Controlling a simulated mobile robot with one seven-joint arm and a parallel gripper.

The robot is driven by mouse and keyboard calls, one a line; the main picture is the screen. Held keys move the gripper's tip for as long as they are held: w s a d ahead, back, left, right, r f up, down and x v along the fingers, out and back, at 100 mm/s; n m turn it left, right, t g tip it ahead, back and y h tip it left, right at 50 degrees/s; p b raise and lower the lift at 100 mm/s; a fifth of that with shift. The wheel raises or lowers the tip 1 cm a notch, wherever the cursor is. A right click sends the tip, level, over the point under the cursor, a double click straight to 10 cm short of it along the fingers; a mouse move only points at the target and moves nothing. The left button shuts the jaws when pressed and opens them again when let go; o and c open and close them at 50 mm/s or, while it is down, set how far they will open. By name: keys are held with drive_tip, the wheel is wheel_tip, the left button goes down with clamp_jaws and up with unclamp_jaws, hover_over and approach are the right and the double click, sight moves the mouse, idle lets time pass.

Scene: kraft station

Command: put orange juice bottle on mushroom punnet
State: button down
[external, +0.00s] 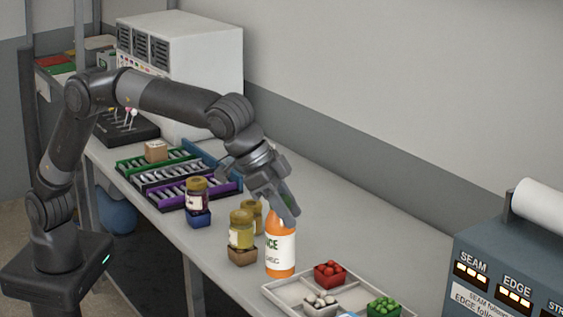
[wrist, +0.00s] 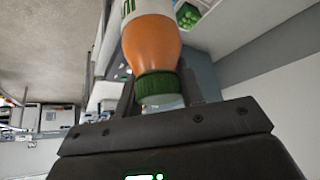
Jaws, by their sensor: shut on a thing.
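The orange juice bottle (external: 281,250) is upright, with orange juice and a white label, just left of the tray's far end. My gripper (external: 286,208) is shut on its top from above. In the wrist view the green cap (wrist: 155,87) and orange neck of the bottle (wrist: 152,45) sit between the fingers (wrist: 158,95). I cannot tell whether its base touches the counter. The mushroom punnet (external: 320,306), a small grey container with pale mushrooms, is in the tray, to the lower right of the bottle.
The light tray (external: 277,291) also holds a red-filled punnet (external: 330,274) and a green-filled punnet (external: 383,308). A jar on a brown punnet (external: 242,255) stands left of the bottle, another jar (external: 257,213) behind it. A dark jar (external: 197,190) stands farther left.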

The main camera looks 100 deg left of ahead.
drive_tip(key=w+a+f, duration=0.7)
drive_tip(key=a+f, duration=0.1)
drive_tip(key=f, duration=0.2)
drive_tip(key=shift+f, duration=0.25)
drive_tip(key=shift+w+a+f, duration=0.1)
drive_tip(key=shift+f, duration=0.05)
drive_tip(key=c, duration=0.9)
unclamp_jaws()
drive_tip(key=shift+c, duration=0.2)
drive_tip(key=v, duration=1.2)
drive_tip(key=shift+r, duration=0.2)
